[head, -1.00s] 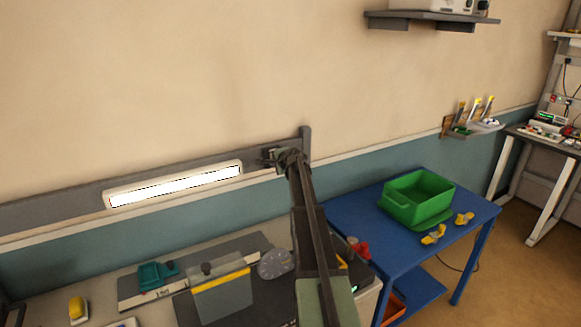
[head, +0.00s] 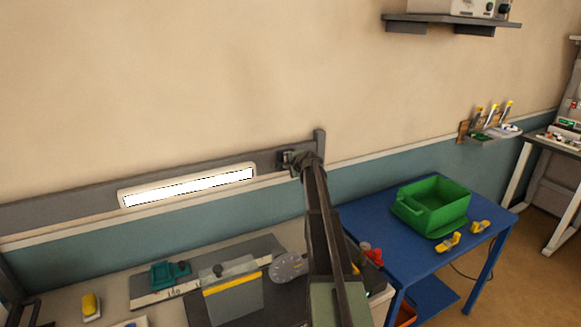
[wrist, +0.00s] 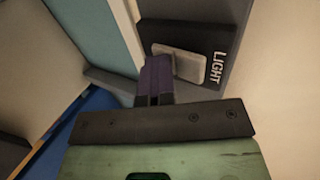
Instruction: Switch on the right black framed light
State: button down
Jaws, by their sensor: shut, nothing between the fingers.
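A long light strip (head: 190,186) with a pale frame is mounted on the grey wall rail. It glows white. To its right, near the rail's end, my gripper (head: 290,160) is at the wall, by a small dark switch box. In the wrist view, a black plate (wrist: 190,38) marked "LIGHT" carries a pale grey rocker or button (wrist: 180,65). My shut, empty fingers (wrist: 157,68) are right at the button's near edge and overlap it in the picture. I cannot tell whether they touch it. No black frame shows around the glowing strip.
Below the rail is a workbench with a grey and yellow block (head: 233,300), a teal fixture (head: 170,274) and a round grey dial (head: 287,266). A blue table (head: 375,240) with a green bin (head: 433,205) stands right. A wall shelf (head: 450,22) is higher up.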

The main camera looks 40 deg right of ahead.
jog(key=s+a+r+p, duration=0.2)
jog(key=s+r, duration=0.1)
jog(key=s, duration=1)
jog(key=shift+s, duration=0.1)
jog(key=s+a+f+n+g+b, duration=0.1)
jog(key=s+a+f+n+g, duration=0.3)
jog(key=a, duration=1.1)
jog(key=s+a+f+n+g+y+b, duration=0.1)
jog(key=s+a+f+n+g, duration=0.3)
jog(key=s+a+n, duration=0.5)
jog(key=s+a+f+n+g+b, duration=0.1)
jog(key=s+a+f+n+g, duration=0.3)
jog(key=s+a, duration=0.8)
jog(key=a+n, duration=0.2)
jog(key=a, duration=0.6)
jog(key=shift+s+a+f+n+y, duration=0.3)
jog(key=shift+f, duration=0.1)
